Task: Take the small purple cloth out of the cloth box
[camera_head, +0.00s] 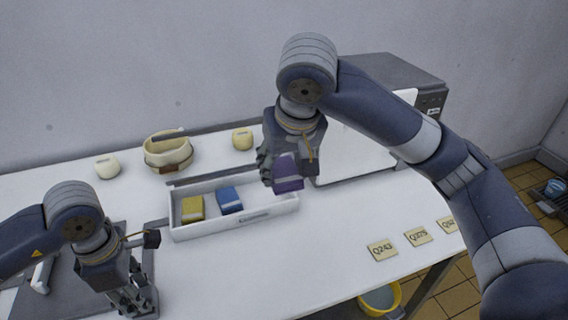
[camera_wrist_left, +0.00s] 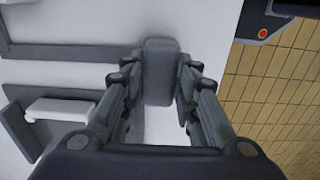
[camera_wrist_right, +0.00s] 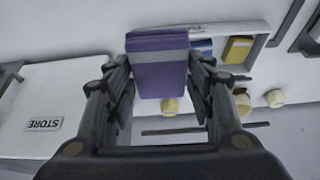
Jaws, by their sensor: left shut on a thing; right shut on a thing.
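My right gripper (camera_head: 278,170) is shut on the small purple cloth (camera_head: 289,181), a folded block with a paler band. The cloth is above the right end of the white cloth box (camera_head: 200,230), and in the right wrist view the purple cloth (camera_wrist_right: 158,66) sits between the fingers. A yellow cloth (camera_head: 192,209) and a blue cloth (camera_head: 230,200) lie in the box. My left gripper (camera_head: 136,300) is low at the front left, and the left wrist view shows it shut on a grey block (camera_wrist_left: 160,72).
A large white-fronted unit (camera_head: 352,150) stands behind on the right. A cream strap-like ring (camera_head: 168,152) and two round cream pieces, one on the left (camera_head: 107,167), stand at the back. Label cards (camera_head: 382,250) lie at the right edge. The middle front of the table is clear.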

